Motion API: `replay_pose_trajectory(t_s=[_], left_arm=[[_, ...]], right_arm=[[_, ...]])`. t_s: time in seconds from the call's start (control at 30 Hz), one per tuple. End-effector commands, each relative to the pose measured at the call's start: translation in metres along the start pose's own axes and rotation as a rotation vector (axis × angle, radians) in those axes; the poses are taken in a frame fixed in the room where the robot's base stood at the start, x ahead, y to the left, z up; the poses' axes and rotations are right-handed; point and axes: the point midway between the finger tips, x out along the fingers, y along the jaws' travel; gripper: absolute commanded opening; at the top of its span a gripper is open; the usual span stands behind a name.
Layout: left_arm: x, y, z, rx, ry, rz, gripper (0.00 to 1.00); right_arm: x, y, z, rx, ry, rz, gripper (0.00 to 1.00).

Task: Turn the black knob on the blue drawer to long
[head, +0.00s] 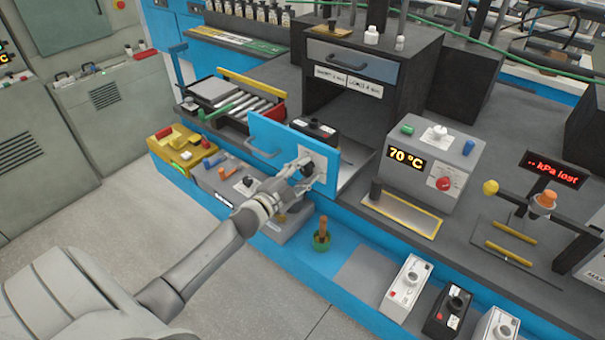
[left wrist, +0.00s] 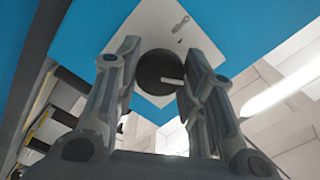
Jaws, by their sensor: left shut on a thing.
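The blue drawer front (head: 260,131) stands pulled out below the dark cabinet at the middle of the head view. A pale plate on its right part bears the black knob (head: 307,168). In the left wrist view the black knob (left wrist: 159,72) shows a white line pointing right, on the pale plate (left wrist: 150,28). My left gripper (head: 300,172) is at the front of the drawer, shut on the knob with a finger on each side. The plate's lettering is too small to read. My right gripper is not in view.
A grey box with a 70 °C display (head: 407,159) stands right of the drawer. A yellow box (head: 182,147) and a grey box with knobs (head: 225,183) lie to the left. A green pot (head: 321,242) stands below the drawer. The floor at front left is clear.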

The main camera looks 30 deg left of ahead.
Motion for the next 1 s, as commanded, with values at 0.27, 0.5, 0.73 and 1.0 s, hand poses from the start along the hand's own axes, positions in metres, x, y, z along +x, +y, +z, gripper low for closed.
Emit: replay_pose_trajectory(t_s=[0.27, 0.5, 0.73, 1.0], left_arm=[[-0.0002, 0.0002, 0.0002, 0.034, -0.001, 0.001, 0.13], [-0.0002, 0.0003, 0.0001, 0.035, 0.000, 0.001, 0.13], [-0.0002, 0.0004, 0.0001, 0.034, 0.000, 0.001, 0.55], [-0.0001, 0.0003, 0.0001, 0.034, 0.000, 0.001, 0.60]], right_arm=[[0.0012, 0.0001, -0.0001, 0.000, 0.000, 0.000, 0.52], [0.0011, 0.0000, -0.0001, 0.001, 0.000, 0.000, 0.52], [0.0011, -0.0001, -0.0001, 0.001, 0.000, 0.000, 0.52], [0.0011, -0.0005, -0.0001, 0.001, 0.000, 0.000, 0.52]])
